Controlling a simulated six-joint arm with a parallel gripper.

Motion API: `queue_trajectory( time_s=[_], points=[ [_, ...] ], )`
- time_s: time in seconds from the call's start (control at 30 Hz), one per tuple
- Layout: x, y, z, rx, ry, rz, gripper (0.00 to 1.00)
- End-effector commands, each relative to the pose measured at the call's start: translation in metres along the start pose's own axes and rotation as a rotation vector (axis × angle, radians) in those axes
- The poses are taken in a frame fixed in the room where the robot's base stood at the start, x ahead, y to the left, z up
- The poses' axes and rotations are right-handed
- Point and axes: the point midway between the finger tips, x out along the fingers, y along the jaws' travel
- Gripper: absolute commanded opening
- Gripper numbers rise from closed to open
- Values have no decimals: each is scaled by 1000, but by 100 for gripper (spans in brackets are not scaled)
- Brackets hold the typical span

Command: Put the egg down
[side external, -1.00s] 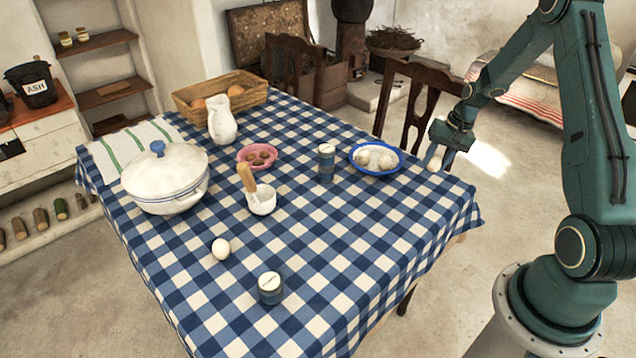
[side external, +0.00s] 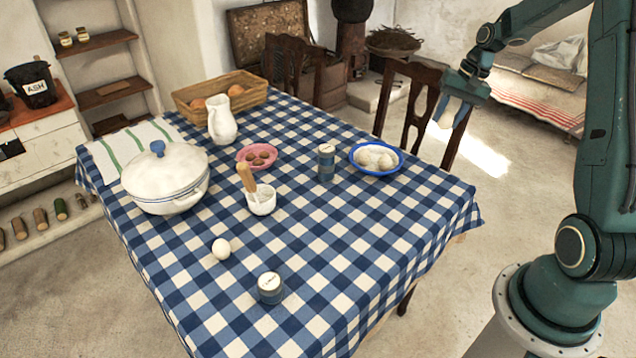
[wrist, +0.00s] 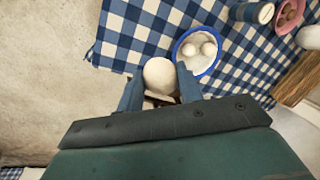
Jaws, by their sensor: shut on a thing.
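My gripper (side external: 453,110) is shut on a pale cream egg (wrist: 160,75). The wrist view shows the egg between the two blue fingers; in the side view it shows partly between them (side external: 450,113). The gripper is raised beyond the right far part of the table, with the egg clear of the tablecloth. Another white egg (side external: 221,249) lies on the checked cloth near the front left. A blue-rimmed plate (side external: 354,164) holds pale round things near the far right edge; it also shows in the wrist view (wrist: 176,50).
A mortar (side external: 262,203), pink plate (side external: 243,155), white pot (side external: 165,190), jug (side external: 222,122) and basket (side external: 250,97) occupy the left and back. The cloth's right front (side external: 390,225) is clear.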

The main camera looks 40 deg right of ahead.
Motion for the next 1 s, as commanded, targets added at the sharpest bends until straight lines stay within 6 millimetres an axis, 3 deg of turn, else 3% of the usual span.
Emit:
queue_trajectory(
  time_s=[0.57,0.77,1.0],
  points=[
    [1,-2,-3,7,2,1,25],
    [3,-12,-17,53,15,9,25],
    [8,-38,-50,181,48,26,25]
  ],
)
